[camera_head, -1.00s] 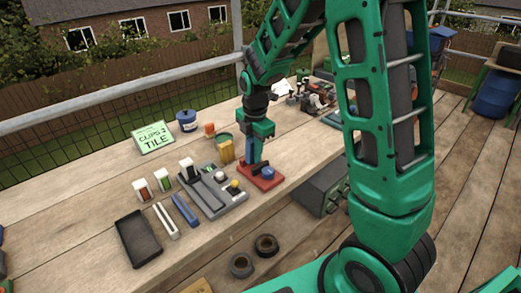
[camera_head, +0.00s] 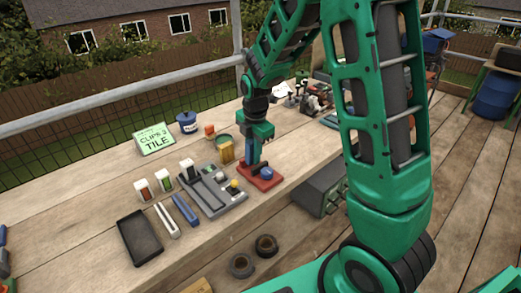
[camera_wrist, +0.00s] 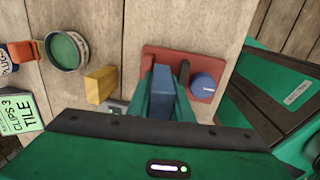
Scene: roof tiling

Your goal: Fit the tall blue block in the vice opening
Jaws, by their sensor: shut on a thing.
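A tall blue block (camera_head: 254,151) stands upright over the red base (camera_head: 272,181), beside a round blue knob (camera_head: 267,174). My gripper (camera_head: 256,139) is shut on the upper part of the block from above. In the wrist view the block (camera_wrist: 161,82) shows between my green fingers (camera_wrist: 162,98), with the red base (camera_wrist: 158,56) beneath it and the blue knob (camera_wrist: 203,84) to its right. A dark upright post (camera_wrist: 183,75) stands between block and knob. Whether the block's foot sits in the vice opening or just above it, I cannot tell.
A grey tray with slots (camera_head: 222,203) lies left of the red base. A yellow block (camera_head: 226,152) and a green-topped tin (camera_wrist: 67,50) stand close behind. A black tray (camera_head: 139,238) and a blue bar (camera_head: 185,210) lie farther left. A dark grey box (camera_head: 318,189) is at the right.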

